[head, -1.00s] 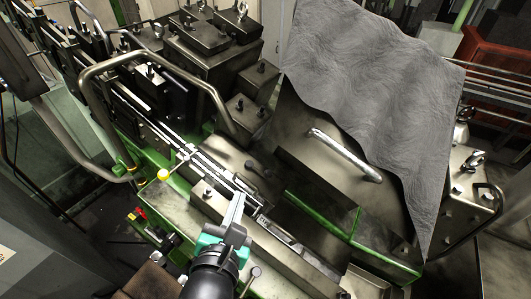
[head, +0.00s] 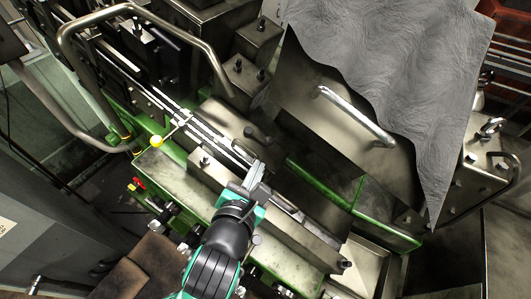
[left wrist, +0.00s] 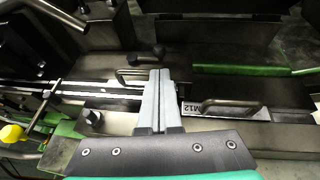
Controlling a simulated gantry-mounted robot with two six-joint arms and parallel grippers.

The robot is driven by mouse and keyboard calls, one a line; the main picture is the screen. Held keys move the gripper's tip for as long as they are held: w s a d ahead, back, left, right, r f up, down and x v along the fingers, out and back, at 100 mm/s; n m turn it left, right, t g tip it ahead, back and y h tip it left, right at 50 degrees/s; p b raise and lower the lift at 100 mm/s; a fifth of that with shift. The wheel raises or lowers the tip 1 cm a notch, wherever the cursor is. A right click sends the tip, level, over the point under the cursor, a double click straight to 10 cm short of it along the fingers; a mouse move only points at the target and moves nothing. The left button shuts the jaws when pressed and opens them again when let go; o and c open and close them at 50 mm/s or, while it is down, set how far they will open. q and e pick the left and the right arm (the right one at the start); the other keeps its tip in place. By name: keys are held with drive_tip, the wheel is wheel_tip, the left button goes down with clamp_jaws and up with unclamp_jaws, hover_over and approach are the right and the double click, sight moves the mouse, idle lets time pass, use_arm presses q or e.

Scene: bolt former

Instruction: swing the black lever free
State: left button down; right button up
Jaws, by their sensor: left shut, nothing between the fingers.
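A short dark lever with a rounded end (head: 250,132) lies on the metal block in the middle of the machine. It also appears as a dark knob in the left wrist view (left wrist: 158,50); I cannot be sure that it is the black lever. My left gripper (head: 259,168) is shut and empty, its fingers over the rail just below that piece. In the left wrist view its fingertips (left wrist: 160,72) lie close to a thin bar handle (left wrist: 134,75); I cannot tell whether they touch. My right gripper is out of view.
A yellow ball knob (head: 157,141) on a thin rod stands left of the rail. A bent tube rail (head: 140,10) arches at the upper left. A large cover with a silver handle (head: 355,117) and a grey sheet (head: 390,65) rise on the right.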

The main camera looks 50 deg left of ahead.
sight(268, 143)
use_arm(q)
drive_tip(key=x, duration=0.8)
drive_tip(key=shift+w+a, duration=0.15)
drive_tip(key=shift+w, duration=0.15)
